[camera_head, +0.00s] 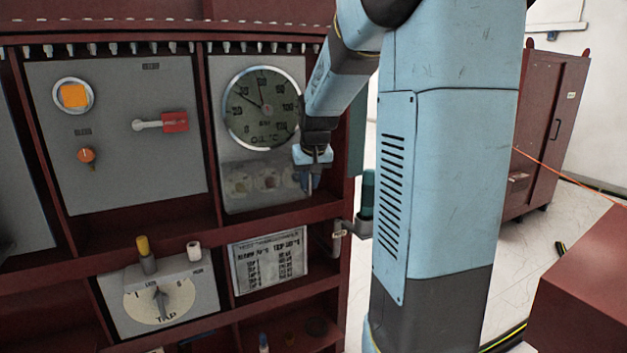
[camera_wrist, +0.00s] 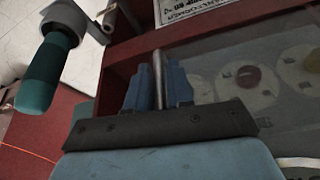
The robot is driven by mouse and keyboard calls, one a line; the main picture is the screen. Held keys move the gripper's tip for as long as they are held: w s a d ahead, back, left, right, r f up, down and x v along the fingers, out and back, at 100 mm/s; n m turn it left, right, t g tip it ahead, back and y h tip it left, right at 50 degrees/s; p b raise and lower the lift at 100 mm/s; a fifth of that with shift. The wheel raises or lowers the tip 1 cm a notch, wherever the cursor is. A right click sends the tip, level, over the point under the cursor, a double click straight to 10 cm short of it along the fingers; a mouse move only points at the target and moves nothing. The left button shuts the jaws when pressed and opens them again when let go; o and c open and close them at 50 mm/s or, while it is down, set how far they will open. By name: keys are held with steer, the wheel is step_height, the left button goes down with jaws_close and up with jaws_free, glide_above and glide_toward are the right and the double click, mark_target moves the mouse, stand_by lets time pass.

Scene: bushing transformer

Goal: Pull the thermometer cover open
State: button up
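My gripper (camera_head: 311,178) is at the cover's right edge, below and right of the dial. In the wrist view, its two blue fingers (camera_wrist: 159,88) stand close on both sides of a thin metal handle bar (camera_wrist: 157,66), and they look shut on it. Finger contact is partly hidden. The cover also shows in the wrist view (camera_wrist: 222,62), with pale round parts behind it.
A grey panel (camera_head: 118,185) with an orange button and red-handled switch is left of the cover. A tap selector (camera_head: 190,295) and label plate (camera_head: 268,262) are below. A green-handled lever (camera_wrist: 42,78) sits near my gripper. Open floor (camera_head: 515,265) lies right.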

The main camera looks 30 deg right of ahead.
steer(key=shift+c, duration=0.4)
jaws_close()
steer(key=shift+s+d, duration=0.2)
steer(key=shift+d, duration=0.05)
